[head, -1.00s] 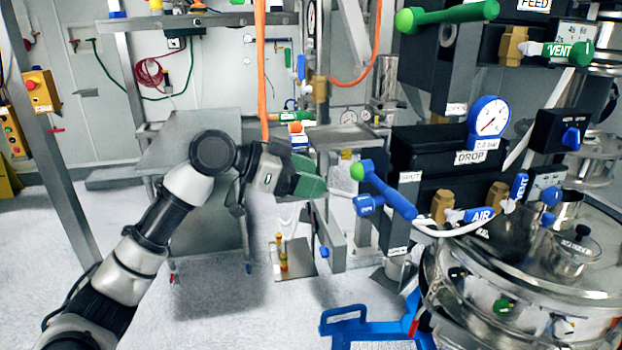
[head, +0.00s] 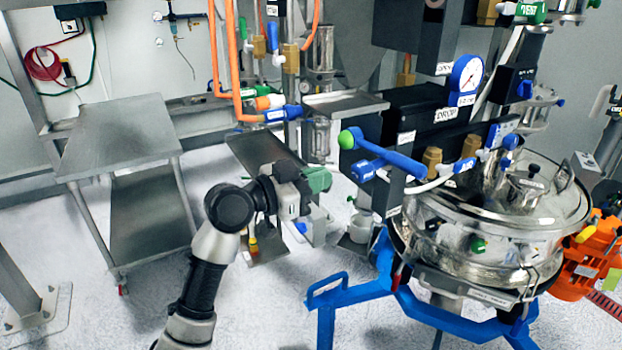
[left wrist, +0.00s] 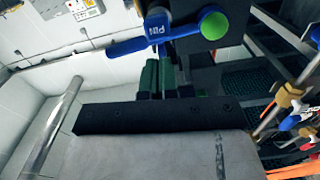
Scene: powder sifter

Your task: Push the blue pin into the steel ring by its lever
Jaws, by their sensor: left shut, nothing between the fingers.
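I cannot make out the steel ring. My right gripper is not in view.
A steel sifter vessel (head: 540,215) on a blue frame (head: 350,292) stands at the right. A steel table (head: 115,130) stands at the left. A pressure gauge (head: 466,74) and DROP panel sit above the lever.

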